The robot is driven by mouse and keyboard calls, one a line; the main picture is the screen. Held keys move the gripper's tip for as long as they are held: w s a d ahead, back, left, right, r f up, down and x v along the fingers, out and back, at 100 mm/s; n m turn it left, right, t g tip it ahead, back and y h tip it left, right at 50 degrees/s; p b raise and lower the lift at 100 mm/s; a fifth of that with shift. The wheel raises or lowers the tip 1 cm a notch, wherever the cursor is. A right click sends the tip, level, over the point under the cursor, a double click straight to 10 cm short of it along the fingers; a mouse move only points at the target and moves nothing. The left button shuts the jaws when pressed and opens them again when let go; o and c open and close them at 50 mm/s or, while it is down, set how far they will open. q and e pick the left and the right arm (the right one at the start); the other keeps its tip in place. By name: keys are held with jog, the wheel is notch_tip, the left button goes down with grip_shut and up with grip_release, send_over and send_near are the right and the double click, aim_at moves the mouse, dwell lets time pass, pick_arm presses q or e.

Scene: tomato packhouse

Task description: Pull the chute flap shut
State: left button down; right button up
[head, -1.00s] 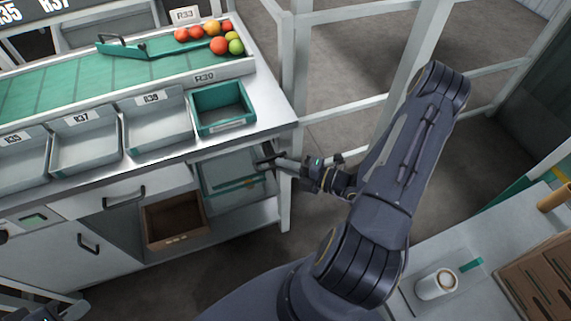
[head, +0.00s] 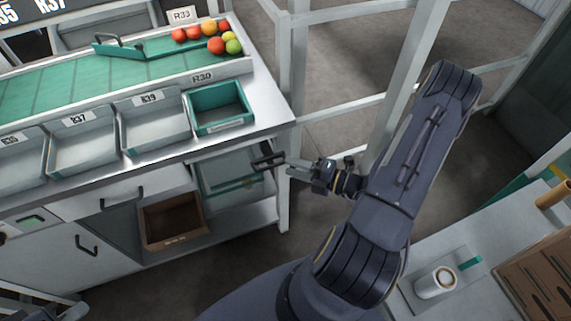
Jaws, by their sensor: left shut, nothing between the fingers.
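The chute flap appears to be the pale panel (head: 225,172) under the counter's right end, below the green bin. A black bar handle (head: 267,161) sticks out at its upper right. My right gripper (head: 290,166) reaches in from the right, with its fingertips at the handle's right side. I cannot tell whether the fingers grip the handle or only sit beside it. My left gripper (head: 45,312) is shut and empty in the bottom left corner, partly cut off by the frame.
The green R30 bin (head: 219,122) and grey bins (head: 157,141) line the counter front. Tomatoes lie by the green belt (head: 60,83). A cardboard box (head: 174,243) sits on the lower shelf. A white post (head: 284,180) stands by my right gripper. A cup (head: 436,283) stands bottom right.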

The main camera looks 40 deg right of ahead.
jog(key=v, duration=0.4)
jog(key=shift+s+r, duration=0.1)
dwell(0.4)
jog(key=s+a+r+n+g+y, duration=0.3)
jog(key=a+r+n+g, duration=0.95)
jog(key=n, duration=1.25)
jog(key=s+r+n+t+h, duration=0.1)
jog(key=s+r+n+h, duration=0.1)
jog(key=n, duration=0.8)
jog(key=s+r+n+t+h, duration=0.2)
jog(key=n+h, duration=0.4)
jog(key=n, duration=0.5)
notch_tip(320, 180, up, 2)
jog(key=shift+s+r+n, duration=0.25)
jog(key=shift+s+n, duration=0.05)
jog(key=shift+s, duration=0.5)
jog(key=shift+d, duration=0.1)
